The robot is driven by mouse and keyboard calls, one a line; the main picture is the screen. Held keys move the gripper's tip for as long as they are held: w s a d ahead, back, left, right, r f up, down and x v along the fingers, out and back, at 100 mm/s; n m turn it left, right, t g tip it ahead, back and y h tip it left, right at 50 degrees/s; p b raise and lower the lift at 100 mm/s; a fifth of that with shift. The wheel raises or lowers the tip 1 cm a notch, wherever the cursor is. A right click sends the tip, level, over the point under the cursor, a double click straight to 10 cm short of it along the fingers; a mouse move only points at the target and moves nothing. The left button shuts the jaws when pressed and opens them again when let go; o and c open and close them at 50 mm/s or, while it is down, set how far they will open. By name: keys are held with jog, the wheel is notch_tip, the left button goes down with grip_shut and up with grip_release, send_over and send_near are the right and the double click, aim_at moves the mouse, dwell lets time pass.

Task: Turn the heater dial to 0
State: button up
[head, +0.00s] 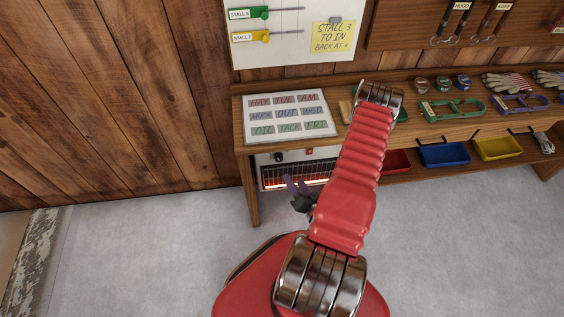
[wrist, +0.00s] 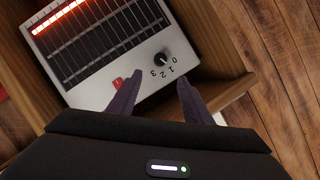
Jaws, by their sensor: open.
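The heater (head: 266,171) stands under the bench, its grille glowing orange-red; it also shows in the wrist view (wrist: 88,93). Its black round dial (wrist: 160,58) has the marks 0, 1, 2 and 3 printed beside it; the dial also shows in the head view (head: 279,157). I cannot tell which mark the dial points to. My gripper (wrist: 160,79) is open and empty, with its purple fingertips either side of the printed numbers, apart from the dial. In the head view my gripper (head: 290,184) is in front of the heater.
A red rocker switch (wrist: 117,82) is on the heater panel near the left finger. The bench's wooden side (wrist: 215,40) stands close to the dial. A board of word tiles (head: 287,117) lies on the bench above. Blue (head: 444,154) and yellow (head: 497,148) trays sit to the right.

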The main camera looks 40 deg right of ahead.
aim_at(280, 160)
jog(key=shift+w, duration=0.15)
jog(key=x, duration=1.3)
jog(key=shift+w+d+f, duration=0.1)
jog(key=shift+w+f, duration=0.1)
jog(key=shift+w, duration=0.05)
jog(key=c, duration=1)
